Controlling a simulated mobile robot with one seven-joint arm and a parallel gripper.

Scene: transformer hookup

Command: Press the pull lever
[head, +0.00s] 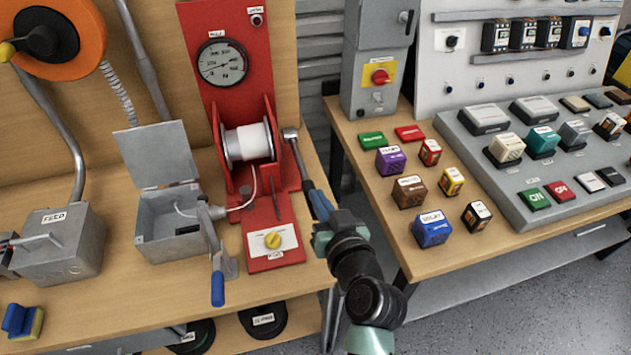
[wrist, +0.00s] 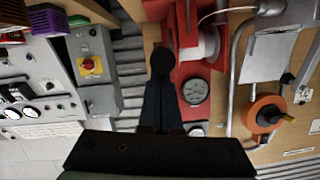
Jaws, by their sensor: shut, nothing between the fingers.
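The pull lever (head: 297,155) stands at the right side of the red winch unit (head: 215,55), beside its white spool (head: 247,142). It has a grey head and a dark shaft that slants down to the right. My gripper (head: 311,189) is shut and empty at the lower end of this shaft. In the wrist view my shut fingers (wrist: 162,88) point at a dark round end (wrist: 163,62), which looks like the lever's end. I cannot tell whether they touch it. The red unit (wrist: 190,62) lies just to its right there.
A second lever with a blue grip (head: 218,288) sits by the open grey box (head: 180,235) on the left. The right-hand table holds several labelled blocks, including a blue one (head: 432,228). A grey switch box (head: 378,60) stands behind. A gap separates the two tables.

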